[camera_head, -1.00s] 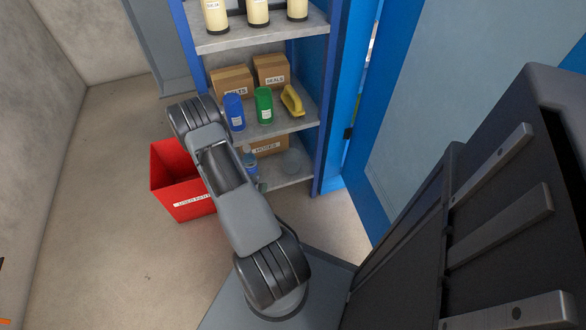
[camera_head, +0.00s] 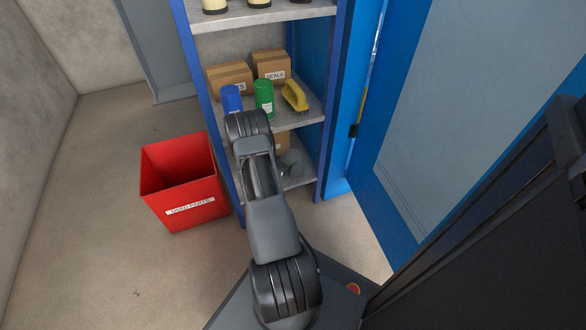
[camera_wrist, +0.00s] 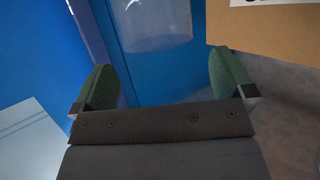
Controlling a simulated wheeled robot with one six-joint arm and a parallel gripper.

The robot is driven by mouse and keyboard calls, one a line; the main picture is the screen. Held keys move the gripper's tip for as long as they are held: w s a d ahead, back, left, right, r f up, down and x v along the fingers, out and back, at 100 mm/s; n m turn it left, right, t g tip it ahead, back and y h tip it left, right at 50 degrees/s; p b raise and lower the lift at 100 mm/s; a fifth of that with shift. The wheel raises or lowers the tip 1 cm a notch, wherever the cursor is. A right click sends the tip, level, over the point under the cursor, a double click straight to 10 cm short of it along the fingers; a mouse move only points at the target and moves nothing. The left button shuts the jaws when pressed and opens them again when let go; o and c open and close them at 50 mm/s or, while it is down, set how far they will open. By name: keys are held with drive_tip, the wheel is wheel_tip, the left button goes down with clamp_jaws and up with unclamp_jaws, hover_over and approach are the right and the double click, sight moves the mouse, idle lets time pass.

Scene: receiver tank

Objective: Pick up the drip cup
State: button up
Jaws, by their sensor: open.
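The drip cup appears to be the clear, see-through cup on the lowest cabinet shelf; in the head view it (camera_head: 292,162) stands near the right side wall, partly hidden by my arm. In the wrist view the cup (camera_wrist: 152,22) is at the top, cut off by the frame edge, beyond the fingertips and roughly between their lines. My gripper (camera_wrist: 163,82) is open, its two green-padded fingers apart with nothing between them. In the head view my gripper is hidden behind my arm.
On the shelf above are a blue bottle (camera_head: 231,99), a green bottle (camera_head: 264,96) and a yellow brush (camera_head: 294,95). A red bin (camera_head: 184,182) stands left.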

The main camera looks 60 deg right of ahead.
sight(298, 153)
drive_tip(key=b+x, duration=0.3)
drive_tip(key=x, duration=0.2)
drive_tip(key=shift+s+f, duration=0.15)
drive_tip(key=shift+d+f, duration=0.1)
drive_tip(key=shift+d, duration=0.55)
drive_tip(key=c, duration=0.9)
